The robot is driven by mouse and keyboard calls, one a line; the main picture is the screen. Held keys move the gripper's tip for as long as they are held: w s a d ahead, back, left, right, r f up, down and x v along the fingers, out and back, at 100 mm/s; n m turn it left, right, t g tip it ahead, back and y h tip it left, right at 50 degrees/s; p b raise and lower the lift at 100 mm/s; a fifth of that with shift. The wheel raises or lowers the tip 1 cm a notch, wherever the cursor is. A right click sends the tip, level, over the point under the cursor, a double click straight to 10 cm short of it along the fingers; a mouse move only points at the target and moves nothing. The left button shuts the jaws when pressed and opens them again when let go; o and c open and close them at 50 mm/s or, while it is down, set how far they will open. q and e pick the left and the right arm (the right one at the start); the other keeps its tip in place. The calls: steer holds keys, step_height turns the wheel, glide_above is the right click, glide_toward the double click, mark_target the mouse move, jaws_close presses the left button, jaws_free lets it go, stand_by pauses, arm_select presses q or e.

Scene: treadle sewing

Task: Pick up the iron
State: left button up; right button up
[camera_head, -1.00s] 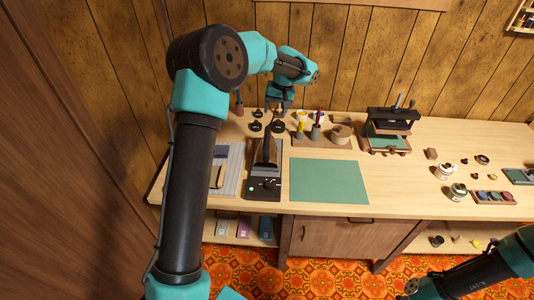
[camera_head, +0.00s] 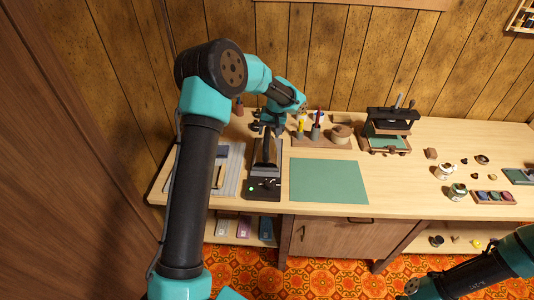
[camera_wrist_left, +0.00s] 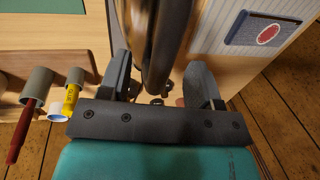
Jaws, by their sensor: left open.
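The iron (camera_head: 266,156) has a long brown handle and lies on a dark station (camera_head: 264,187) with knobs and a green light, left of the green mat. My left gripper (camera_head: 268,130) is over the far end of the iron, partly hidden by its own wrist. In the left wrist view its fingers (camera_wrist_left: 160,84) are open, one on each side of the dark, shiny handle (camera_wrist_left: 156,42). I cannot tell whether either finger touches it.
A green mat (camera_head: 328,181) lies right of the station. A wooden holder (camera_head: 310,141) with a yellow tool and a red tool is close to the left gripper's right side. A small press (camera_head: 386,132) stands farther right.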

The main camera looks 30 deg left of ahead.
arm_select(q)
steer(key=shift+f, duration=0.15)
steer(key=f, duration=0.2)
steer(key=a+f, duration=0.1)
steer(key=shift+s+f, duration=0.3)
steer(key=shift+f, duration=0.1)
steer(key=shift+a+f, duration=0.15)
steer(key=shift+f, duration=0.35)
steer(key=shift+f, duration=0.2)
stand_by(0.4)
jaws_close()
stand_by(0.3)
